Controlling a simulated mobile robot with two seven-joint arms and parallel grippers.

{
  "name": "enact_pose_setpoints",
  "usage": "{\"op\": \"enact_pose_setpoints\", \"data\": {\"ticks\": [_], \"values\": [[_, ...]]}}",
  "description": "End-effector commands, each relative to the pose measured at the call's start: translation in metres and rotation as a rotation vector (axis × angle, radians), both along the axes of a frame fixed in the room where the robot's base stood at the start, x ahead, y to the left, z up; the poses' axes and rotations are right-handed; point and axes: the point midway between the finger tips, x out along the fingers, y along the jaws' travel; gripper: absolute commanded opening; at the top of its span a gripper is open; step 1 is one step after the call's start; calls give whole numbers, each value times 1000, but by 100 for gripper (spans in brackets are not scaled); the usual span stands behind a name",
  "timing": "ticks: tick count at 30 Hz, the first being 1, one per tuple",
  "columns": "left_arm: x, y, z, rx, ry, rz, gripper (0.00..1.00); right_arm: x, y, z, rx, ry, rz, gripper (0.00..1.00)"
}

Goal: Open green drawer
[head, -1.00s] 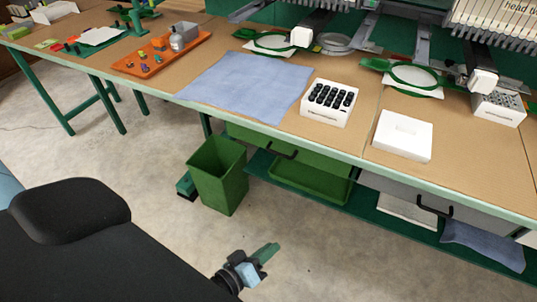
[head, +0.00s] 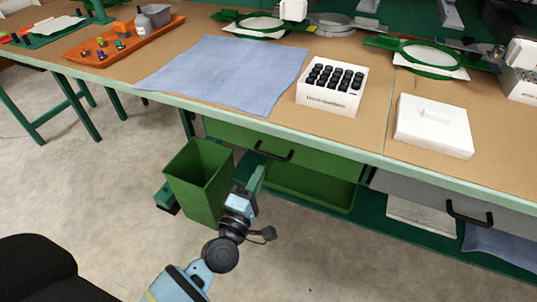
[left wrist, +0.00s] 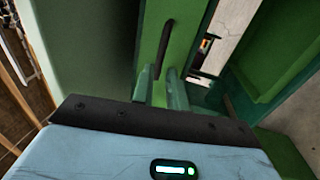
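The green drawer (head: 325,161) is under the table and looks shut, its front flush below the edge. My left gripper (head: 256,170) is just below and in front of the handle. In the left wrist view its two green fingers (left wrist: 160,82) stand apart with nothing between them. The handle lies beyond the fingertips, and I see no contact. My right gripper is out of view.
A green bin (head: 198,180) stands on the floor just left of my left gripper. A grey drawer (head: 430,200) is to the right. A green tray (head: 310,186) is on the shelf below. On the table are a blue cloth (head: 228,72), a bottle box (head: 330,98) and a white box (head: 432,132).

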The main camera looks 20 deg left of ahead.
Motion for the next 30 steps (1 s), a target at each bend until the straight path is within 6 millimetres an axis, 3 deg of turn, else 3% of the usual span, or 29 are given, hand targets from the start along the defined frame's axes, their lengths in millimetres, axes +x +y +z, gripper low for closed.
{"op": "enact_pose_setpoints", "data": {"ticks": [9, 15, 26, 30], "values": [[46, -2, 9, 0, -2, 0, 15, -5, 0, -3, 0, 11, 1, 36], [65, -2, 12, 1, 0, 0, 15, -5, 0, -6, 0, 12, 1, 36], [70, -3, 13, 1, 0, -1, 15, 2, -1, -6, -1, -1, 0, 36], [70, -3, 13, 1, 0, -1, 0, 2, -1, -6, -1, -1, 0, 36]]}}
